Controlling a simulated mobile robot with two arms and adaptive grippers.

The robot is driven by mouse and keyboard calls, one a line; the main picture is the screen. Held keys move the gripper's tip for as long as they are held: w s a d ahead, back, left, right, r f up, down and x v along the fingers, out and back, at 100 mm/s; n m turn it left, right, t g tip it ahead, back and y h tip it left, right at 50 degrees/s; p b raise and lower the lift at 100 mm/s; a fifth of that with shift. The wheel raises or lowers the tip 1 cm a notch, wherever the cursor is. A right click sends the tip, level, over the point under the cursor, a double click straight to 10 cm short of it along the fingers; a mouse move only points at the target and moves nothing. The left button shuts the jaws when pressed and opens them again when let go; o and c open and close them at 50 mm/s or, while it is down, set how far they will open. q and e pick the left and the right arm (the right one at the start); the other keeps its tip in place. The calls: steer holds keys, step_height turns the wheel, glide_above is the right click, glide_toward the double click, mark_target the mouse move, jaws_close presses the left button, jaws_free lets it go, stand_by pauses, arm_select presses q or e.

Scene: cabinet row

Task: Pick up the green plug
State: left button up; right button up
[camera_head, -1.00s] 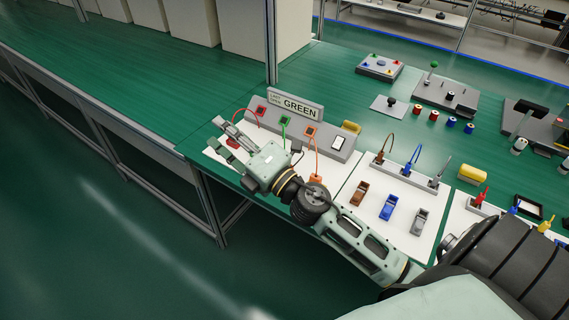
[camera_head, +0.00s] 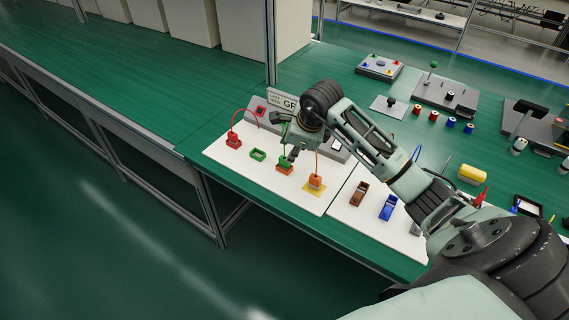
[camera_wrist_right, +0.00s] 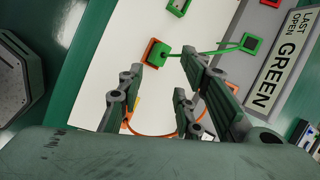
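The green plug (camera_head: 284,160) sits on the orange-framed socket on the white board, just in front of the grey panel. In the right wrist view the green plug (camera_wrist_right: 161,51) lies beyond the fingertips, on the orange socket (camera_wrist_right: 151,54), with a green cable running to a green-framed port (camera_wrist_right: 251,43). The green socket (camera_head: 258,155) beside it is empty. My right gripper (camera_head: 288,138) hangs above and close to the green plug, fingers spread; in its wrist view the open fingers (camera_wrist_right: 165,72) hold nothing. My left gripper is not in view.
A red plug (camera_head: 234,140) stands to the left and an orange plug (camera_head: 315,182) to the right. An orange cable (camera_wrist_right: 150,135) curves below the fingers in the wrist view. A sign reading "GREEN" (camera_wrist_right: 277,72) stands on the panel.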

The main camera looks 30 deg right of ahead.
mark_target(284, 164)
steer(key=x, duration=0.2)
steer(key=p+x, duration=0.1)
steer(key=x, duration=0.4)
steer(key=shift+a+f, duration=0.1)
steer(key=shift+a, duration=0.2)
jaws_close()
